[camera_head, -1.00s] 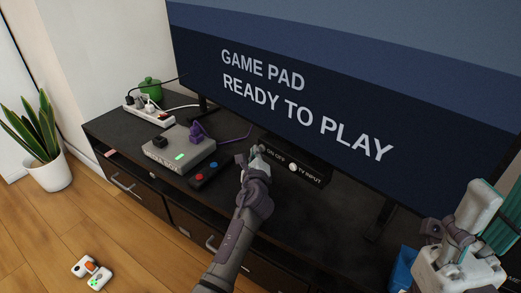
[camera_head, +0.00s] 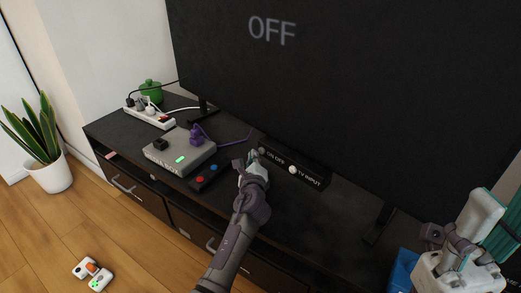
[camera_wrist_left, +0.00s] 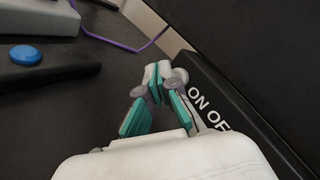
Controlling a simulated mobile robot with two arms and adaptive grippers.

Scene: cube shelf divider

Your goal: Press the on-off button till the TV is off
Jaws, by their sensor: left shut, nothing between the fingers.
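The TV (camera_head: 350,100) has a dark screen with the word OFF at its upper left. The control box (camera_head: 312,181) below it carries the labels ON OFF and TV INPUT. The on-off button (camera_head: 261,151) is at the box's left end, partly hidden behind my left gripper (camera_head: 246,163). That gripper is shut and empty, just left of and in front of the box. In the left wrist view its fingertips (camera_wrist_left: 155,77) meet beside the ON OFF label on the box (camera_wrist_left: 232,105). My right gripper (camera_head: 440,240) is at the lower right; its jaws are unclear.
The white TV INPUT button (camera_head: 293,169) is to the right of ON OFF. A grey console (camera_head: 180,151) and a dark controller with red and blue buttons (camera_head: 203,178) are left of my gripper.

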